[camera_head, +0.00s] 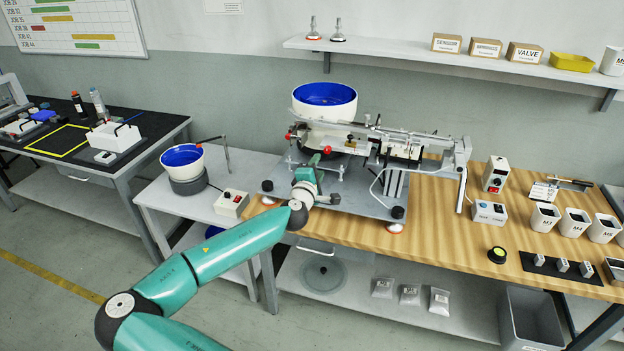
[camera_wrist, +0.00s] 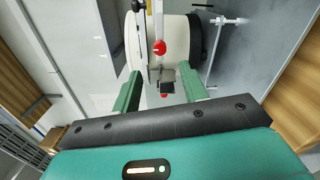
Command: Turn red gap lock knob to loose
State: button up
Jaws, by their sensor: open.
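The machine with a blue-lined bowl (camera_head: 325,95) stands on a grey base plate on the wooden bench. A round red knob (camera_head: 327,150) shows on its front; another red knob (camera_head: 289,135) is at its left end. Which is the gap lock knob is not marked legibly. My gripper (camera_head: 312,178) is in front of the machine, just below the front red knob. In the wrist view, my gripper (camera_wrist: 160,88) is open, its two green fingers apart. A red ball knob (camera_wrist: 160,47) is beyond the fingertips, and a second red piece (camera_wrist: 163,95) lies between the fingers, partly hidden by a dark block.
A smaller blue-lined bowl (camera_head: 183,157) and a white switch box (camera_head: 231,203) stand on the side table at left. Control boxes (camera_head: 489,212) and several white bins are at right. The machine's rail (camera_head: 400,133) runs out to the right.

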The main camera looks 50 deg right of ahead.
jog(key=v, duration=0.6)
jog(key=shift+d, duration=0.1)
dwell(0.3)
